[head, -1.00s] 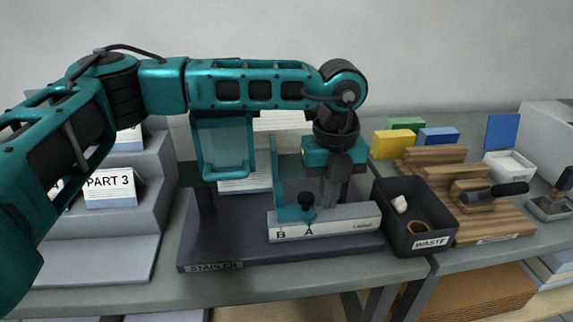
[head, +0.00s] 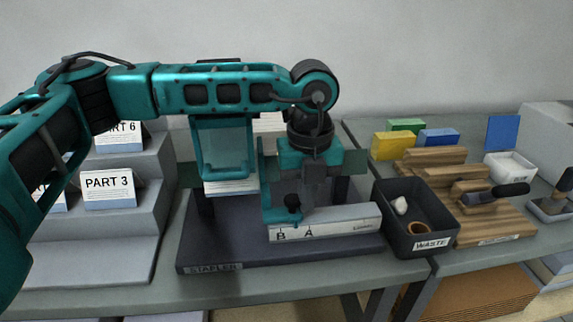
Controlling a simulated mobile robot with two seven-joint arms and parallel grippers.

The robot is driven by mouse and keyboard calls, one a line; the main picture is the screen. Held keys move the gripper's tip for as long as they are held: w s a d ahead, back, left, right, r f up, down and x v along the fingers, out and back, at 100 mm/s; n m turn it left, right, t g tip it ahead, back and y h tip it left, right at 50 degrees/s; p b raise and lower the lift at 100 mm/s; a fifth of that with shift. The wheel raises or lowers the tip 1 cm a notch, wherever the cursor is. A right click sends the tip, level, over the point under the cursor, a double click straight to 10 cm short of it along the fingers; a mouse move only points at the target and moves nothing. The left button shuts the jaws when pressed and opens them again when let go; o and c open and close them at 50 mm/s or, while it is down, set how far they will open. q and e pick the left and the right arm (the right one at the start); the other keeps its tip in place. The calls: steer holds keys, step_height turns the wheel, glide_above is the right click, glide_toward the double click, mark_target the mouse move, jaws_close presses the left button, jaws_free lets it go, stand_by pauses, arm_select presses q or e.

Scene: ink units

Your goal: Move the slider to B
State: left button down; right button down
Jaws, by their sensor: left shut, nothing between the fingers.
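The slider (head: 292,203) is a black knob on a teal carriage, on a pale rail (head: 340,222) marked B and A at its front. The knob stands between the two letters, left of A and a little right of B. My left gripper (head: 301,204) points down just right of the knob, its fingers shut with nothing between them. It is very close to the knob; I cannot tell whether they touch. The rail sits at the front of the dark stapler base (head: 225,240). My right gripper is not in view.
A black waste bin (head: 405,240) stands close to the rail's right end. Farther right are a wooden fixture (head: 490,222) and coloured blocks (head: 392,146). Grey steps with part cards (head: 107,190) stand on the left. A clear teal panel (head: 225,150) hangs behind the rail.

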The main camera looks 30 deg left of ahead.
arm_select(q)
steer(key=shift+s+a, duration=0.7)
steer(key=shift+a, duration=0.25)
steer(key=shift+w+d, duration=0.35)
steer(key=shift+d, duration=0.2)
step_height(320, 180, up, 7)
steer(key=p, duration=0.3)
steer(key=shift+p, duration=0.35)
steer(key=c, duration=1.8)
jaws_free()
